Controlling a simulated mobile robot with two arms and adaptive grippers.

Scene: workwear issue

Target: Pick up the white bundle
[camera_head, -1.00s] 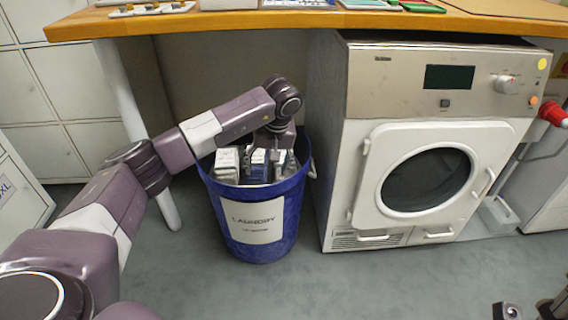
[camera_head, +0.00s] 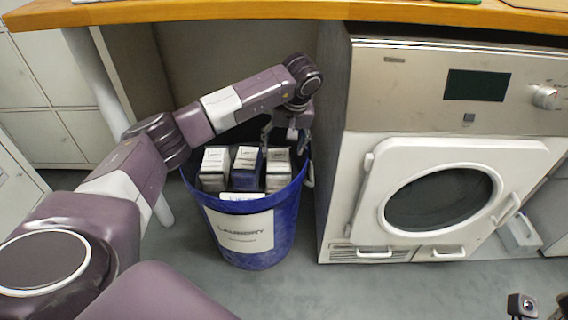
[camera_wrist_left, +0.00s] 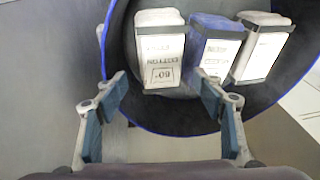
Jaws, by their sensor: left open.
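Several bundles with white labels stand upright in the blue laundry bin (camera_head: 287,222). In the head view, a pale bundle (camera_head: 214,168) is at left, a blue one (camera_head: 247,172) in the middle and another pale one (camera_head: 279,170) at right. The wrist view shows a white-faced bundle marked 60 (camera_wrist_left: 160,50), a blue one (camera_wrist_left: 215,45) and a white-grey one (camera_wrist_left: 262,48). My left gripper (camera_head: 286,138) is at the bin's far right rim. Its fingers (camera_wrist_left: 160,112) are open and empty, apart from the bundles. Parts of my right gripper (camera_head: 538,306) show at the bottom right edge.
A dryer (camera_head: 340,160) with a closed round door stands right of the bin. A wooden worktop (camera_head: 250,14) runs above, its leg (camera_head: 100,90) left of the bin. Grey floor (camera_head: 320,290) is clear in front.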

